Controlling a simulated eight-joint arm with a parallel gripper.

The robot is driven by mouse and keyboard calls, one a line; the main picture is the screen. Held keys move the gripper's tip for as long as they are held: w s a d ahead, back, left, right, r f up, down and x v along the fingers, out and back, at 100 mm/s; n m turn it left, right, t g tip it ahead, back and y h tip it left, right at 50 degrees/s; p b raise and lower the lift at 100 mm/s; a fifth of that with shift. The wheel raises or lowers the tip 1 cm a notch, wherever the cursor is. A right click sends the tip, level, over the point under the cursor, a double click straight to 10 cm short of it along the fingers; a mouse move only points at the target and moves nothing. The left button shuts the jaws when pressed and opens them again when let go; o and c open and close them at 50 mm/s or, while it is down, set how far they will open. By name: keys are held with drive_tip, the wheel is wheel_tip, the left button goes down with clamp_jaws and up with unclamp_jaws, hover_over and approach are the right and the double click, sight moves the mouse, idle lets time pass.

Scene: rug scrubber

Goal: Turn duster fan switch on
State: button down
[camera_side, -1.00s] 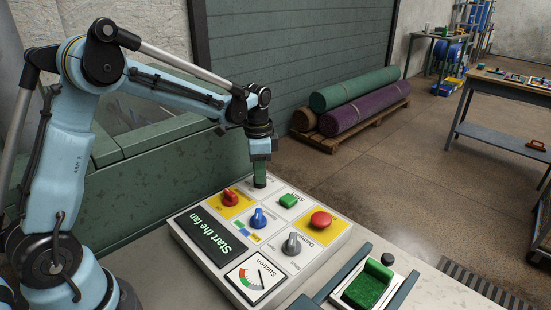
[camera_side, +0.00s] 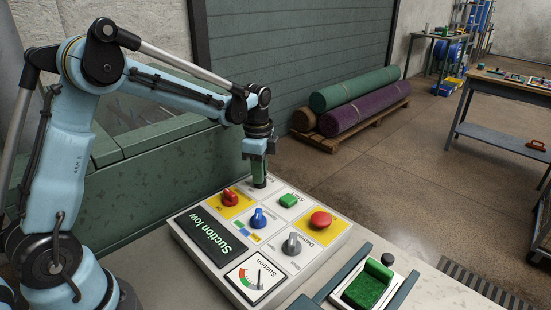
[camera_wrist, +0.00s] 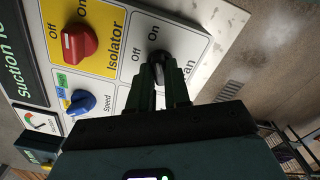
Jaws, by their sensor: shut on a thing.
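The fan switch is a small dark knob (camera_wrist: 157,57) on a white panel square in the wrist view, with "On" and "Off" printed beside it and a label ending in "an". My gripper (camera_wrist: 164,80) is shut on this knob, with one dark finger on each side. In the side view my gripper (camera_side: 260,176) points down at the far edge of the control panel (camera_side: 240,297), and its fingers mostly hide the knob. The display (camera_side: 211,236) reads "Suction low". The suction gauge (camera_side: 257,279) has its needle near upright.
Close to my gripper are the red isolator knob (camera_side: 230,197), a green button (camera_side: 288,200) and the blue speed knob (camera_side: 258,218). A red button (camera_side: 320,219) and a grey knob (camera_side: 291,244) stand nearer the front. A green brush block (camera_side: 367,285) lies right of the panel.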

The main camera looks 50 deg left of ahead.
drive_tip(key=c, duration=1.1)
unclamp_jaws()
wheel_tip(320, 180, up, 12)
drive_tip(key=shift+r, duration=0.1)
drive_tip(key=s+d+f+n+t, duration=0.1)
drive_tip(key=s+d+n+t, duration=0.1)
drive_tip(key=s+n, duration=0.2)
drive_tip(key=s+d+f+n+t, duration=0.2)
drive_tip(key=s+n, duration=0.2)
drive_tip(key=s, duration=0.2)
drive_tip(key=s+d+f+n+t, duration=0.1)
drive_tip(key=s+d+n+t, duration=0.2)
drive_tip(key=s+n, duration=0.1)
drive_tip(key=shift+s+f, duration=0.2)
drive_tip(key=shift+s, duration=0.6)
